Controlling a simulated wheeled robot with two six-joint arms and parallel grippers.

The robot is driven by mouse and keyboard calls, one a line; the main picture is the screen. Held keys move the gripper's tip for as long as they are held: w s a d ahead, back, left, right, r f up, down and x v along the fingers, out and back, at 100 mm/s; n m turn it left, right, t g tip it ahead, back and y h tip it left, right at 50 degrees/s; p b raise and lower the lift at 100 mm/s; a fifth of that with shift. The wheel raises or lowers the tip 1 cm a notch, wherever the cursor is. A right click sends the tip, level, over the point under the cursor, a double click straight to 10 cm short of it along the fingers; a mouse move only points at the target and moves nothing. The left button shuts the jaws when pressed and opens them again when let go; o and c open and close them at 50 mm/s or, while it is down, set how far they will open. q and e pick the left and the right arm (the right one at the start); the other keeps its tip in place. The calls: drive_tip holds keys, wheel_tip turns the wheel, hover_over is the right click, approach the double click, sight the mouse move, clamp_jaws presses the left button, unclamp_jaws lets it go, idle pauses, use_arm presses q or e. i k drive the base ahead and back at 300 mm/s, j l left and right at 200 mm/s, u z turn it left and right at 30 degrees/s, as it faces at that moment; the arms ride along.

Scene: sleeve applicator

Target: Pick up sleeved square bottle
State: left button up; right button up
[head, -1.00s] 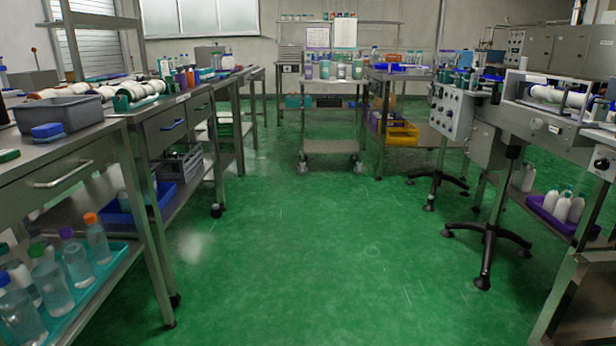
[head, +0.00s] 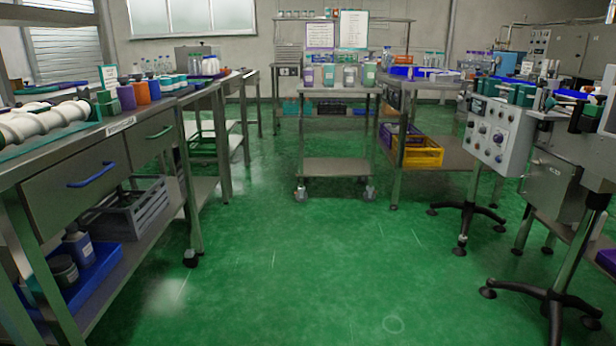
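No sleeved square bottle can be told for sure in the head view. Several bottles or jars stand on the top shelf of the steel cart (head: 338,92) straight ahead. Among them are a purple-marked one (head: 308,76), a green one at the left (head: 329,75), a pale one (head: 350,75) and a green one at the right (head: 369,73). They are too small to tell whether they are square or sleeved. Clear bottles (head: 208,66) stand in a group on the far left bench. Neither of my grippers is in view.
Steel benches (head: 75,150) with drawers line the left. A grey control box (head: 493,132) on a splayed-foot stand and other machines stand on the right. A yellow crate (head: 420,151) sits low on the right-hand bench. The green floor (head: 300,260) is clear up to the cart.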

sight(308, 72)
drive_tip(key=i, duration=4.45)
